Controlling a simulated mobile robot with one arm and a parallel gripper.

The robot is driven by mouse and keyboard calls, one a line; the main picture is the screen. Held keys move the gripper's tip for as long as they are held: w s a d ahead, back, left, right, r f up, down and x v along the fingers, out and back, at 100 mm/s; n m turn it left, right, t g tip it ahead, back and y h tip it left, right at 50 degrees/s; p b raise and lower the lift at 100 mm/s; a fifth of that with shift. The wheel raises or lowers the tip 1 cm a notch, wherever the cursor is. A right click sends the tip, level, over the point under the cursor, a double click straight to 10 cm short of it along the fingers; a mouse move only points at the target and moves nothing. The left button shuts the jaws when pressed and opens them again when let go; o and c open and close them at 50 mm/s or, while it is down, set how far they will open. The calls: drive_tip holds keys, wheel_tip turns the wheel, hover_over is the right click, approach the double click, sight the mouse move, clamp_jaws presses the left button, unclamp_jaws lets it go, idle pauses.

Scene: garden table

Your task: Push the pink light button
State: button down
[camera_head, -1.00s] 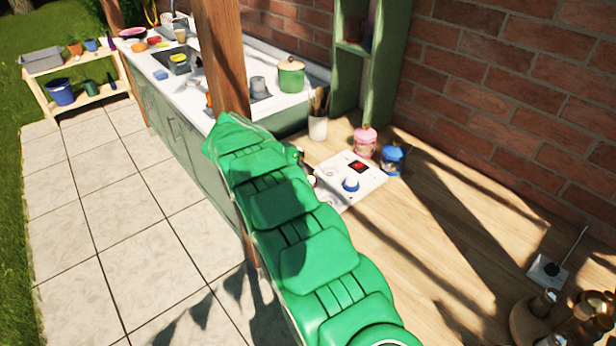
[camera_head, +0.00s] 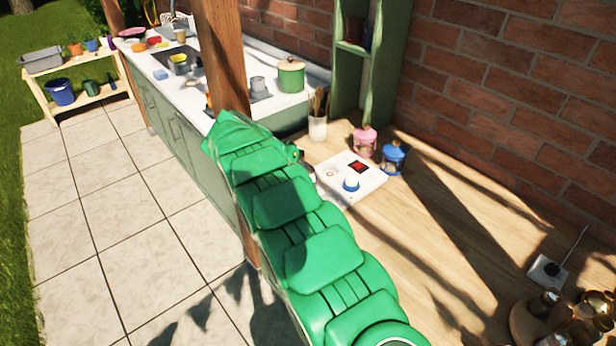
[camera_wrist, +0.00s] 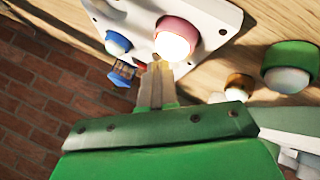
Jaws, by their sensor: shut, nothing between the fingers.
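The pink light button (camera_wrist: 176,37) is on a white plate (camera_wrist: 205,15) at the top of the wrist view. It has a pink rim and a bright white face. My gripper (camera_wrist: 156,65) is shut and empty, with its fingertips just below and left of the pink button in the picture. I cannot tell whether they touch it. A blue light button (camera_wrist: 118,43) is to the left, and a green one (camera_wrist: 290,68) is to the right. In the head view my green arm hides the gripper and the pink button.
A white box (camera_head: 340,172) with a red display and blue knob sits on the wooden counter (camera_head: 430,250). A pink lantern (camera_head: 365,142) and a blue lantern (camera_head: 394,158) stand behind it. A wooden post (camera_head: 222,60) rises beside my arm. A brown-rimmed light (camera_wrist: 239,87) lies near the gripper.

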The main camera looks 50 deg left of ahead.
drive_tip(key=shift+r, duration=3.05)
drive_tip(key=c, duration=1.8)
unclamp_jaws()
